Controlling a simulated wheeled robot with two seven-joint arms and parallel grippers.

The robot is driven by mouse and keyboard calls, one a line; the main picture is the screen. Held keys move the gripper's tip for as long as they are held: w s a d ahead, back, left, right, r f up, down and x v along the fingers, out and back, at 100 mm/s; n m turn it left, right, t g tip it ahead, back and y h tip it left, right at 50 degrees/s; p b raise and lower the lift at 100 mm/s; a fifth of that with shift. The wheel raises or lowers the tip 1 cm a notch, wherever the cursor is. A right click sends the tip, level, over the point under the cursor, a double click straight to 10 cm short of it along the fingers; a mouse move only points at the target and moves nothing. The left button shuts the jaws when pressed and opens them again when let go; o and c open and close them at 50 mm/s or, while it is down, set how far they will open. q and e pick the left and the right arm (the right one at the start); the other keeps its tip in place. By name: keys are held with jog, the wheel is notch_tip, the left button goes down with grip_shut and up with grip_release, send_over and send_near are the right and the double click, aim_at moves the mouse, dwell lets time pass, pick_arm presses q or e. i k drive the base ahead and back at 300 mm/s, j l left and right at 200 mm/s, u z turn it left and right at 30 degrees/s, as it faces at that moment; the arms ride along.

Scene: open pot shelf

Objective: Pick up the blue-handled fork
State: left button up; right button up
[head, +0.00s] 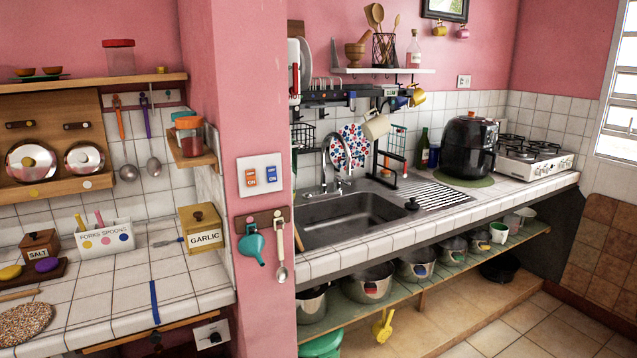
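A small utensil with a blue-grey look (168,242) lies on the white tiled counter at the left, just left of the yellow garlic box (202,230). It is too small to tell for sure whether it is a fork. A white holder labelled forks and spoons (105,239) stands further left, with a pink handle and a yellow handle sticking up from it. A narrow blue strip (154,302) lies near the counter's front edge; I cannot tell what it is. Neither of my grippers is in view.
A salt box (40,246) stands left of the holder. A pink wall pillar (240,120) separates this counter from the sink (350,220). The counter's middle is mostly clear.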

aim_at(178, 240)
jog(key=i+u, duration=0.5)
jog(key=i+l+u, duration=0.2)
jog(key=i+u, duration=0.25)
